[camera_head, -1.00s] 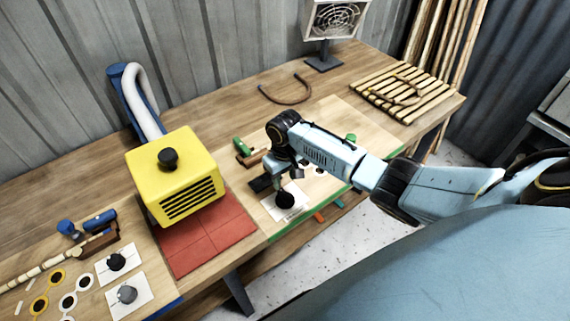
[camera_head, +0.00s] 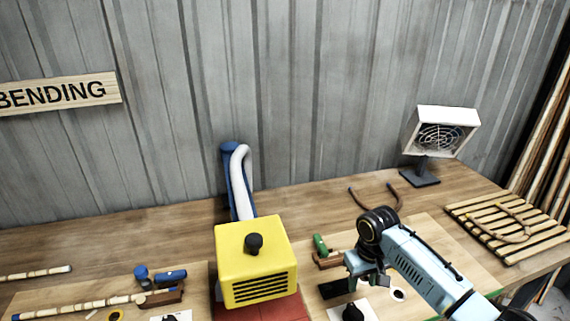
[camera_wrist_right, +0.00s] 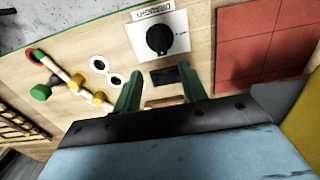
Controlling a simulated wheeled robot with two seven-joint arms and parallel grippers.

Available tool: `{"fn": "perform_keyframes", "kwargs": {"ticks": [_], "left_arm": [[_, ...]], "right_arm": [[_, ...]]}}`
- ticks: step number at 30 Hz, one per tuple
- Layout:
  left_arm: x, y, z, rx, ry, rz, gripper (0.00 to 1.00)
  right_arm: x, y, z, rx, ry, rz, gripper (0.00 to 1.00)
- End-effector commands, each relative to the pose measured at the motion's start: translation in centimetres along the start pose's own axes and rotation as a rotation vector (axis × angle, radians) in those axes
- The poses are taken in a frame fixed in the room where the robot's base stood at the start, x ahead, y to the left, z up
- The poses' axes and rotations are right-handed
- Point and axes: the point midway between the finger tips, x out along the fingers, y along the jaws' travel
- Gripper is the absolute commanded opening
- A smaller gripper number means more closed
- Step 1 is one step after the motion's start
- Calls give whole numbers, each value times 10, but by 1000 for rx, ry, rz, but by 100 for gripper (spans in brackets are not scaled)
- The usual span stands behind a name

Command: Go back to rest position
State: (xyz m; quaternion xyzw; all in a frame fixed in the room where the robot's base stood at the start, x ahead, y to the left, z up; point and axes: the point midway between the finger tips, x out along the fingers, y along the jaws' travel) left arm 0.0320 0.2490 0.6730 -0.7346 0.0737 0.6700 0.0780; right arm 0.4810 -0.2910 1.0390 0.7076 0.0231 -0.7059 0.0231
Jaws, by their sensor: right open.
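My right gripper (camera_head: 368,281) is over the light wooden board (camera_head: 437,230) on the bench, right of the yellow box (camera_head: 257,262). In the right wrist view its two green fingers (camera_wrist_right: 158,90) are apart with nothing between them. A black knob on a white card (camera_wrist_right: 159,39) lies beyond the fingertips, and a small black block (camera_wrist_right: 165,75) lies near them. My left gripper is not in view.
A white fan (camera_head: 440,135) stands at the back right. A slatted rack (camera_head: 510,232) with a curved rattan piece is at the right. A bent rattan piece (camera_head: 377,190) lies behind my right arm. Rattan poles (camera_head: 50,308) and tools lie at the left.

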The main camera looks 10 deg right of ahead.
Motion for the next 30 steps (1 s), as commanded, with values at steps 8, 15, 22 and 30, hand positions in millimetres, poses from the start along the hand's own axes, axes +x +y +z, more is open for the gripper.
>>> {"fn": "perform_keyframes", "kwargs": {"ticks": [8, 15, 22, 30], "left_arm": [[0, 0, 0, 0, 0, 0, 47], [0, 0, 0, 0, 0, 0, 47], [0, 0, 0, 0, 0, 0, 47], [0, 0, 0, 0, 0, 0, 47]], "right_arm": [[31, -58, 60, -126, 53, -41, 42], [30, -102, 144, -189, 169, -75, 42], [9, -106, 199, -168, 244, -57, 42], [-14, -97, 237, -133, 287, -18, 42]]}}
